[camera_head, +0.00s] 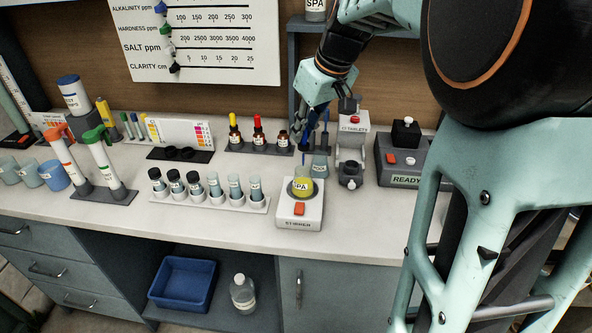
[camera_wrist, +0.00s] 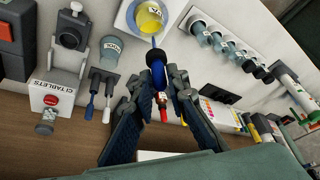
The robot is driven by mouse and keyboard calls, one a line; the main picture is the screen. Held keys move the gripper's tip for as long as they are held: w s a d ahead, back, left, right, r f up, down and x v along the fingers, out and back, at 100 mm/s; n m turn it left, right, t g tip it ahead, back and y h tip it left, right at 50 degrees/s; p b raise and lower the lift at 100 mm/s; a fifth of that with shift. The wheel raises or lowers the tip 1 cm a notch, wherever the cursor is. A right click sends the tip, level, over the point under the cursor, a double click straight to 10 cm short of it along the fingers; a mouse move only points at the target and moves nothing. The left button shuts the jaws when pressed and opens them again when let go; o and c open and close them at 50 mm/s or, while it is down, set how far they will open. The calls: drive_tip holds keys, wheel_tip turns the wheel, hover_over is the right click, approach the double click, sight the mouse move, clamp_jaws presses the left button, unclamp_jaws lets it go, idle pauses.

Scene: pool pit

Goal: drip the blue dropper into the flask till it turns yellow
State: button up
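The flask (camera_head: 302,187) stands upright on the white stirrer (camera_head: 300,220) and holds yellow liquid. Its yellow contents also show at the top of the wrist view (camera_wrist: 149,17). The dropper's narrow blue tip points to the flask's mouth. I cannot tell whether a drop is falling. The fingers partly hide the dropper in the head view.
A rack of dropper bottles (camera_head: 258,138) stands behind the flask, left of my gripper. A row of vials (camera_head: 213,190) is left of the stirrer. The tablet dispenser (camera_head: 353,150) and the READY box (camera_head: 404,158) stand to the right.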

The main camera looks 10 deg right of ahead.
idle(0.3)
drive_tip(key=shift+r+p, duration=1.9)
drive_tip(key=shift+r, duration=0.7)
drive_tip(key=shift+w+f, duration=0.1)
drive_tip(key=shift+w, duration=0.05)
